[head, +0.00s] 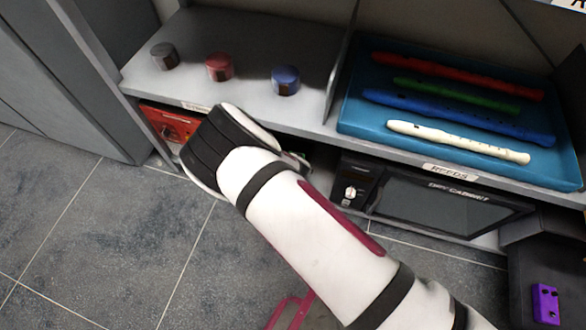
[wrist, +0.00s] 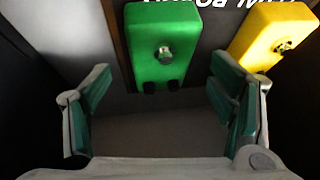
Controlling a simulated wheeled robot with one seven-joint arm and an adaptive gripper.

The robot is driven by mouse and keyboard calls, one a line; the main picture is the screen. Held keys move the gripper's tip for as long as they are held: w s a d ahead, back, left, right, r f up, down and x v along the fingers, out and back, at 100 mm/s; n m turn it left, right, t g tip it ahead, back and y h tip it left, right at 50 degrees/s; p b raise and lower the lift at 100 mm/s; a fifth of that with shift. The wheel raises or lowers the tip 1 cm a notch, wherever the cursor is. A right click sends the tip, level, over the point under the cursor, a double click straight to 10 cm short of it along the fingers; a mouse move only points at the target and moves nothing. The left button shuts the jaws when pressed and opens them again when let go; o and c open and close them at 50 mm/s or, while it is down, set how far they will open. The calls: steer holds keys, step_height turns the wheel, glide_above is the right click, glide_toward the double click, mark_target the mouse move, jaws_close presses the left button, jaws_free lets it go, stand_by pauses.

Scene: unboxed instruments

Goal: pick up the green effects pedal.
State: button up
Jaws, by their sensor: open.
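My gripper (wrist: 160,84) is open, with one green-padded finger on each side of the picture. The pedal's lower end shows in the gap between the fingertips, with space on both sides. Nothing is held, and I cannot tell how deep the pedal is between the fingers. In the head view my arm reaches into the lower shelf and hides the green pedal and most of the gripper.
A yellow pedal (wrist: 270,38) stands just right of the green one. A red-orange box (head: 168,124) is on the lower shelf, left of my arm. A dry cabinet (head: 440,203) is to the right. The upper shelf (head: 235,35) overhangs, holding small round tins and a blue tray (head: 352,118) of recorders.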

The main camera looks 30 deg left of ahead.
steer(key=shift+b+x, duration=0.45)
steer(key=shift+x, duration=0.8)
steer(key=shift+c, duration=0.6)
steer(key=c, duration=1.4)
steer(key=shift+r, duration=0.1)
